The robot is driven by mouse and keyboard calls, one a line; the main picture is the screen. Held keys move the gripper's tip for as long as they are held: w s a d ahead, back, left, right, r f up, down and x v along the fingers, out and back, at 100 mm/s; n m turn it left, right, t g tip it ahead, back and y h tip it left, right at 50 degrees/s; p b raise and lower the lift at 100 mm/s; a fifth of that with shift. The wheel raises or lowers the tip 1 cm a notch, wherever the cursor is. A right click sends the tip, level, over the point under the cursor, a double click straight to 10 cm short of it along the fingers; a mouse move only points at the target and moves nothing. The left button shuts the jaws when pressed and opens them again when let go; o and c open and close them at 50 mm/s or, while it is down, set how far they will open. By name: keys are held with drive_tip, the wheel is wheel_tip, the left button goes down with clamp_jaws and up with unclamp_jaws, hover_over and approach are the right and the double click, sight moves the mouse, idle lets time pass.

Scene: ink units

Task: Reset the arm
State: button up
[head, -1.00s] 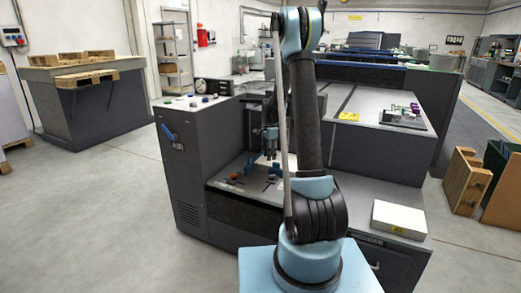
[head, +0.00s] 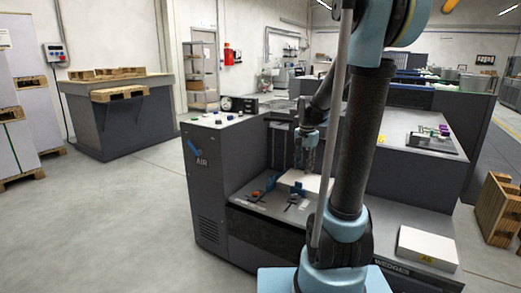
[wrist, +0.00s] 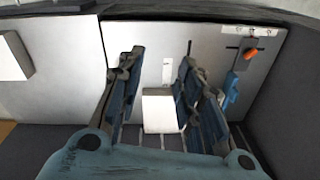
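My gripper (head: 307,150) hangs at the end of my arm over the lower ledge of the dark grey machine, above a white stack (head: 298,181). In the wrist view my gripper (wrist: 160,80) has its blue-padded fingers spread apart with nothing held between them. A white block (wrist: 160,110) shows below and between the fingers, apparently on the surface beneath.
The machine's control cabinet (head: 211,190) stands left of my gripper. A small orange knob (wrist: 250,53) and blue clamp (wrist: 231,88) sit on the ledge. Another white stack (head: 428,248) lies at the right. A pallet-topped bench (head: 125,118) stands at the back left; open floor lies before it.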

drive_tip(key=s+f+n, duration=0.2)
drive_tip(key=s+n, duration=0.2)
drive_tip(key=s, duration=0.9)
drive_tip(key=s+d+f+n+t, duration=0.1)
drive_tip(key=s+f+n, duration=0.2)
drive_tip(key=s, duration=1)
drive_tip(key=shift+f+n, duration=0.35)
drive_tip(key=shift+n, duration=0.55)
drive_tip(key=shift+w+f, duration=0.2)
drive_tip(key=shift+w, duration=0.25)
drive_tip(key=shift+c, duration=0.3)
